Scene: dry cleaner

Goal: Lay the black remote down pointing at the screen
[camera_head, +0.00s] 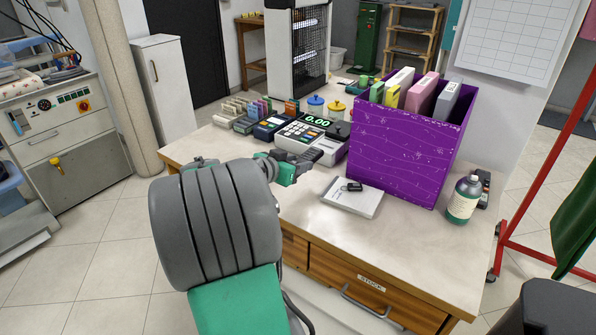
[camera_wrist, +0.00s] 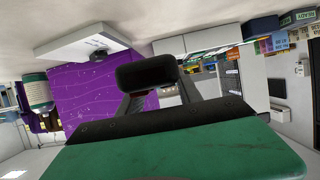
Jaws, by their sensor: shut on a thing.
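My gripper (camera_head: 302,164) is above the counter, in front of the cash register, partly hidden by my arm. In the wrist view my gripper (camera_wrist: 150,98) is shut on a black, blocky thing, seen end-on, which I take to be the black remote (camera_wrist: 147,75). It is held off the counter. The cash register (camera_head: 308,137) has a lit display (camera_head: 318,120) reading 0.00. A dark flat panel, perhaps a screen (camera_wrist: 278,87), shows at the right of the wrist view; I cannot tell which screen is meant.
A purple box of files (camera_head: 400,150) stands right of my gripper. A white box (camera_head: 352,198) with a small black thing on it lies in front. A bottle (camera_head: 464,199) stands near the right edge. The front-left counter (camera_head: 300,205) has bare room.

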